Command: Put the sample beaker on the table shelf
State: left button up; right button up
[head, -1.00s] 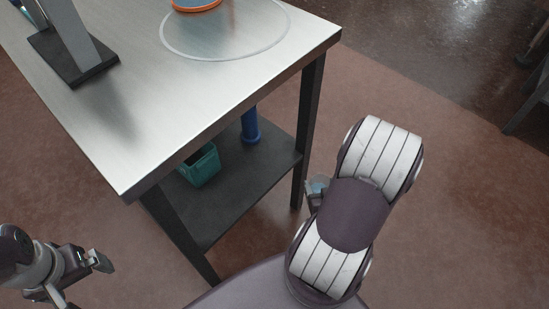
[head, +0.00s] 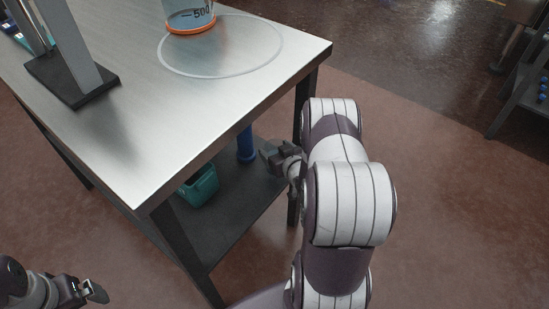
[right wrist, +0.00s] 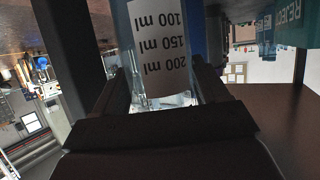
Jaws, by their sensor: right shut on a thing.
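In the right wrist view, which is upside down, the clear sample beaker (right wrist: 160,97) with a white millilitre label is between the fingers of my right gripper (right wrist: 165,95). The gripper is shut on it and the beaker looks upright. The beaker cannot be made out there. Whether it touches the shelf cannot be told. My left gripper (head: 93,291) is at the lower left, away from the table; its jaw opening is unclear.
On the shelf stand a teal bin (head: 200,187) and a blue cylinder (head: 246,145). The steel tabletop (head: 150,130) is above. A dark table leg (head: 301,100) is close to my right arm.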

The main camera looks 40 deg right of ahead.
aim_at(271, 152)
jog(key=shift+w+d, duration=0.15)
jog(key=shift+w, duration=0.6)
notch_tip(271, 152, down, 4)
jog(key=b, duration=0.2)
jog(key=shift+r+b, duration=0.15)
jog(key=shift+b, duration=0.15)
jog(key=shift+s+r, duration=0.1)
jog(key=shift+r, duration=0.05)
jog(key=shift+f, duration=0.2)
jog(key=o, duration=1.2)
jog(key=shift+r, duration=0.1)
